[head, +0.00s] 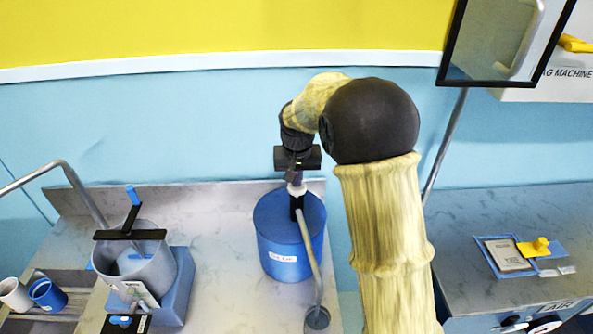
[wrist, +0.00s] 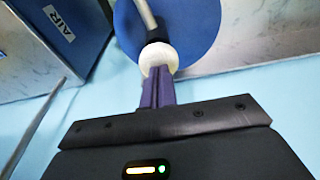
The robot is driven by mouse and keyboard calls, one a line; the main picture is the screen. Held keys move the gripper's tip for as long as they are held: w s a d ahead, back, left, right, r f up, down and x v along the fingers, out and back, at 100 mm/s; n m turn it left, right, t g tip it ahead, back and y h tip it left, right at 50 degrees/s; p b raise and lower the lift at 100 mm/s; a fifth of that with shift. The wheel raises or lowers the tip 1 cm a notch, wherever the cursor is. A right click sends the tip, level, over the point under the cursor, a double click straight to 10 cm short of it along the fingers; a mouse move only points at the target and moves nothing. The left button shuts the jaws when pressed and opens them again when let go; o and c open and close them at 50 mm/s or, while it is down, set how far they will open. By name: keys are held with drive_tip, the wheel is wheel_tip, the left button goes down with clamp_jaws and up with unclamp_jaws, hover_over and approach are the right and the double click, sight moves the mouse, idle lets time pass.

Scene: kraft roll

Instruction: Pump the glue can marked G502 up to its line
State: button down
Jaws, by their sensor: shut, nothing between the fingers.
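A blue drum (head: 275,230) with a small white label, too small to read, stands mid-counter. A pump with a white round top (wrist: 158,58) and a black neck rises from its lid. My gripper (head: 296,178) points down over the pump; its purple fingers (wrist: 157,80) are shut together, with their tips at the white top. Whether they press on it I cannot tell. A grey spout tube (head: 310,250) runs from the pump to a round grey end at the front. A grey can (head: 165,262) with an unreadable label stands at left; its fill line is not visible.
The grey can sits against a blue block (head: 182,285), with a black T-shaped piece (head: 130,234) across its top. White and blue cups (head: 47,294) lie far left. My arm blocks the centre right. A right counter holds a blue tray (head: 497,262).

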drive_tip(key=w+p+v, duration=0.1)
drive_tip(key=p+v, duration=0.5)
drive_tip(key=v, duration=0.1)
drive_tip(key=shift+w+r, duration=0.2)
drive_tip(key=shift+w, duration=0.05)
idle(0.6)
idle(0.5)
drive_tip(key=shift+s+b+x, duration=0.3)
drive_tip(key=shift+b+x, duration=0.55)
drive_tip(key=shift+x, duration=0.4)
drive_tip(key=shift+s+b+x, duration=0.3)
drive_tip(key=shift+b+x, duration=0.5)
drive_tip(key=shift+x, duration=0.45)
drive_tip(key=shift+s+b+x, duration=0.3)
drive_tip(key=shift+b+x, duration=0.55)
drive_tip(key=shift+x, duration=0.35)
drive_tip(key=shift+f, duration=0.2)
drive_tip(key=shift+r, duration=0.1)
drive_tip(key=w+p+v, duration=0.1)
drive_tip(key=p+v, duration=0.4)
drive_tip(key=v, duration=0.2)
drive_tip(key=shift+w+r+p, duration=0.25)
drive_tip(key=shift+w+p, duration=0.05)
drive_tip(key=shift+w, duration=0.05)
drive_tip(key=shift+f, duration=0.1)
idle(0.3)
drive_tip(key=shift+r, duration=0.2)
idle(0.3)
